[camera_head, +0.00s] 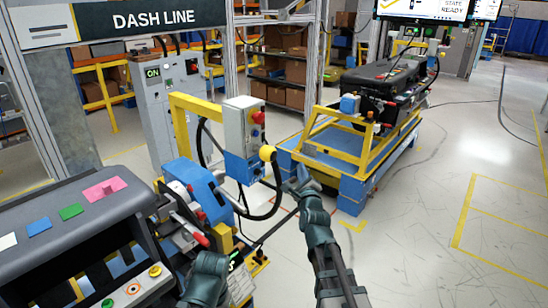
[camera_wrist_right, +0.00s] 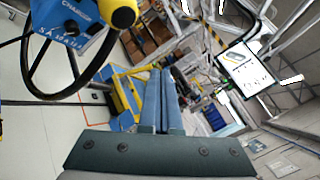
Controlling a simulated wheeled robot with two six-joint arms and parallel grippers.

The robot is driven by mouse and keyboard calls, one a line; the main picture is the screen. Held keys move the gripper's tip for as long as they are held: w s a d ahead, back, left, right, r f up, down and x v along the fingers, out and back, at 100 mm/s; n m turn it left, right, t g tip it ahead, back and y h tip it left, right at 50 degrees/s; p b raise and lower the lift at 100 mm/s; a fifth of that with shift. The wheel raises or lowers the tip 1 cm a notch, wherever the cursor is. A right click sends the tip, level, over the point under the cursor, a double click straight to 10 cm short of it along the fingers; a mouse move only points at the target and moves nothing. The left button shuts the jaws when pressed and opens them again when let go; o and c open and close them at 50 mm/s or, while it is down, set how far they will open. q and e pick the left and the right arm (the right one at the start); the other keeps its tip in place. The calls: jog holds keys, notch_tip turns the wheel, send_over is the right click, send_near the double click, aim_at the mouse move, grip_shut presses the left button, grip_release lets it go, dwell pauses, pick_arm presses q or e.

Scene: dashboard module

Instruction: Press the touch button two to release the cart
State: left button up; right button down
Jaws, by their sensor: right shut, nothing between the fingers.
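A pedestal control box (camera_head: 236,130), pale on top and blue below, stands at the middle. I cannot tell from any label which is touch button two. In the right wrist view, the yellow knob (camera_wrist_right: 122,14) and blue housing (camera_wrist_right: 75,30) are at upper left. My right gripper (camera_head: 298,172) is to the right of and below the knob, apart from it. Its blue-grey fingers (camera_wrist_right: 160,72) are together and empty. My left arm shows at the bottom; its fingers do not.
A blue and yellow cart (camera_head: 352,185) with a dark dashboard module (camera_head: 385,80) stands behind right. Another dashboard (camera_head: 80,215) with coloured pads is at left. A black cable (camera_head: 270,212) loops below the box. Floor at right is clear.

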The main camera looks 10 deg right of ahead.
aim_at(276, 154)
jog(key=w+a, duration=0.5)
jog(key=w, duration=0.1)
jog(key=shift+w, duration=0.35)
jog(key=shift+a, duration=0.1)
dwell(2.0)
jog(key=shift+w+a, duration=0.25)
jog(key=shift+w, duration=0.05)
jog(key=shift+w+a, duration=0.25)
jog(key=shift+w, duration=0.1)
dwell(1.1)
jog(key=shift+s+d, duration=0.5)
jog(key=shift+s, duration=0.15)
jog(key=s+d, duration=0.1)
jog(key=s, duration=0.1)
jog(key=s+d, duration=0.2)
dwell(0.5)
